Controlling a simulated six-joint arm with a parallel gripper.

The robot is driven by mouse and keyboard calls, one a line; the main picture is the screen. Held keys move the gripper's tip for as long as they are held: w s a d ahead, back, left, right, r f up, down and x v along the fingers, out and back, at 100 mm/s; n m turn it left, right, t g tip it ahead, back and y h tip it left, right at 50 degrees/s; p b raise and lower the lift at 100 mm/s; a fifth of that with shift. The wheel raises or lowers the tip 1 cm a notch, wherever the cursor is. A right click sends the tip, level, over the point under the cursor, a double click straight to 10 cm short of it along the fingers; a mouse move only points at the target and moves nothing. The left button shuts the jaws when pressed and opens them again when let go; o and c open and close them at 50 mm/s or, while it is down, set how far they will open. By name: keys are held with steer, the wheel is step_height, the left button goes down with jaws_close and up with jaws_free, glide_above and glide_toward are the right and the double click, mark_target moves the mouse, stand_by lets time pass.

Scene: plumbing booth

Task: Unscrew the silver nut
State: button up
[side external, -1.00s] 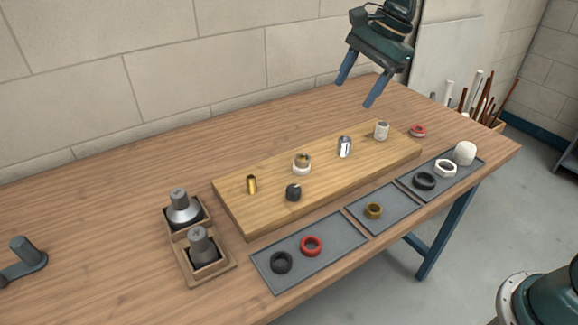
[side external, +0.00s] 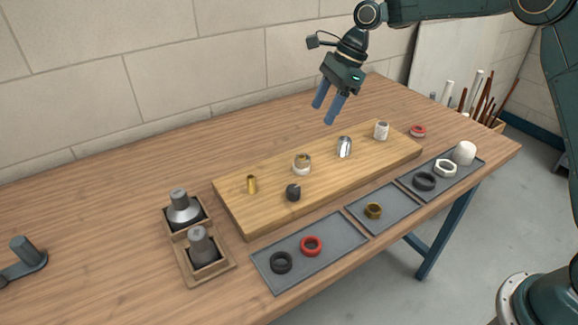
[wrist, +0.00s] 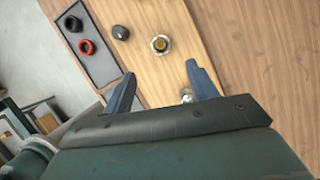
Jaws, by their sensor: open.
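The silver nut (side external: 345,147) is a shiny metal piece standing on the wooden board (side external: 260,211), right of the board's middle. In the wrist view a shiny bit of it (wrist: 186,96) shows between the fingers, near the right one, mostly hidden by my gripper body. My gripper (side external: 328,108) is open and empty, pointing down above the back of the board, higher than the silver nut and a little left of it. The two blue fingers also show well apart in the wrist view (wrist: 161,88).
On the board also stand a brass piece (side external: 252,184), a black piece (side external: 293,192), a white fitting with brass (side external: 302,164) and a whitish piece (side external: 381,131). Grey trays (side external: 330,247) with rings lie in front. Two socket tools (side external: 199,243) stand in wooden holders at left.

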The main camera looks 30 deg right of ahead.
mark_target(301, 156)
steer(key=shift+x, duration=6.75)
steer(key=shift+c, duration=0.5)
steer(key=c, duration=1)
steer(key=n+g, duration=0.2)
steer(key=n, duration=0.4)
steer(key=shift+r, duration=0.1)
steer(key=o, duration=1.9)
steer(key=shift+r, duration=0.1)
